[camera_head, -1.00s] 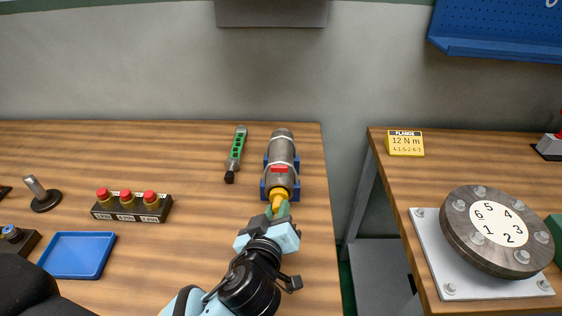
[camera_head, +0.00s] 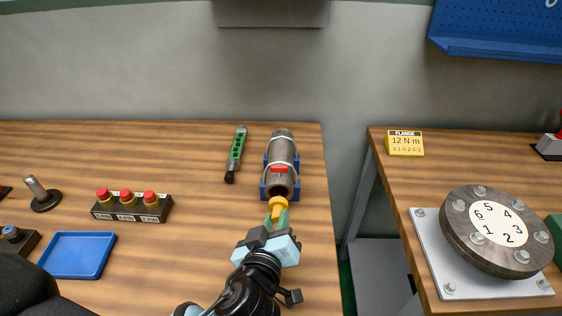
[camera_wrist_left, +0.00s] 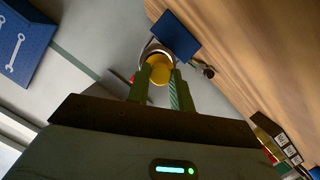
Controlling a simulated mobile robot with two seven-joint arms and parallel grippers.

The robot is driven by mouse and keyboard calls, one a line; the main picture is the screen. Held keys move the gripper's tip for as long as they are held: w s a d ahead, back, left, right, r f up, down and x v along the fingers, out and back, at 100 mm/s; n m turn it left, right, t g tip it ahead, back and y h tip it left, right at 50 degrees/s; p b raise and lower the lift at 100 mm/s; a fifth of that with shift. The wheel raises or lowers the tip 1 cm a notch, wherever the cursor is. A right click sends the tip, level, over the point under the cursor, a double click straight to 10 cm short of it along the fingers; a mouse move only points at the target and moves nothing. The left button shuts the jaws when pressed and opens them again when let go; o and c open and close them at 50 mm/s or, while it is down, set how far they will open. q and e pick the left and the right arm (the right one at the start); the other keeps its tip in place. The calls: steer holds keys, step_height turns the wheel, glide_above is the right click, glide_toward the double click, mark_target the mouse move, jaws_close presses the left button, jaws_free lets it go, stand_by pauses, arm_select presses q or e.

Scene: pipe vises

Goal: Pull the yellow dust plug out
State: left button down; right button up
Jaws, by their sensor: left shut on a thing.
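The yellow dust plug (camera_head: 278,206) is between the fingertips of my left gripper (camera_head: 276,218), which is shut on it. The plug is in front of the near end of the grey pipe (camera_head: 283,148), whose dark open bore now shows. In the left wrist view the yellow plug (camera_wrist_left: 160,70) sits between the two green fingers of my left gripper (camera_wrist_left: 158,82), with the pipe's round rim (camera_wrist_left: 156,46) behind it. The pipe lies in a blue vise (camera_head: 266,187) and has a red label. My right gripper is not in view.
A green tool (camera_head: 236,152) lies left of the pipe. A block with red-topped buttons (camera_head: 131,205), a blue tray (camera_head: 77,256) and a metal post (camera_head: 40,194) stand further left. A second bench at right holds a numbered flange (camera_head: 497,231). Bare wood surrounds the vise.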

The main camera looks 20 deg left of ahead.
arm_select(q)
steer(key=shift+s+d, duration=0.1)
steer(key=shift+s, duration=0.25)
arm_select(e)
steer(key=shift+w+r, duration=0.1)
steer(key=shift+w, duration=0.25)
arm_select(q)
steer(key=shift+r, duration=0.15)
